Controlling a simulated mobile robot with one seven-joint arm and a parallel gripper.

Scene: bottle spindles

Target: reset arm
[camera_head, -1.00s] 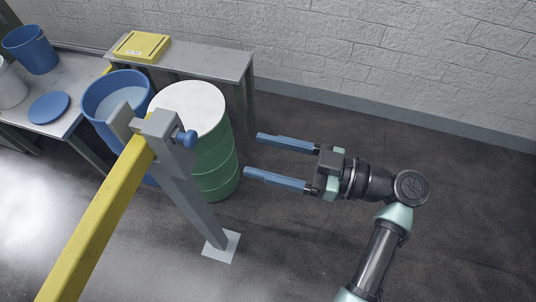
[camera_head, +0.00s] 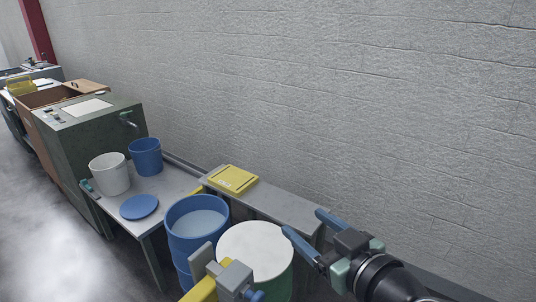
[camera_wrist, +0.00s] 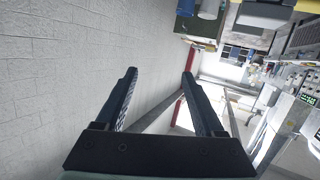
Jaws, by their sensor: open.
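My gripper (camera_head: 309,232) is at the lower right of the head view, its two blue fingers apart with nothing between them. It is beside the wall end of the grey shelf, right of the white-topped green drum, and touches nothing that I can make out. In the wrist view my gripper (camera_wrist: 158,78) shows its two dark fingers spread wide, with a white wall to the left and the room beyond, turned sideways.
A white-topped green drum (camera_head: 256,250), a blue drum (camera_head: 181,238) and a yellow beam with a grey bracket (camera_head: 236,277) stand close by. A yellow case (camera_head: 233,179) lies on the grey shelf (camera_head: 285,209). A blue bucket (camera_head: 146,157) and white bucket (camera_head: 110,175) stand on a table.

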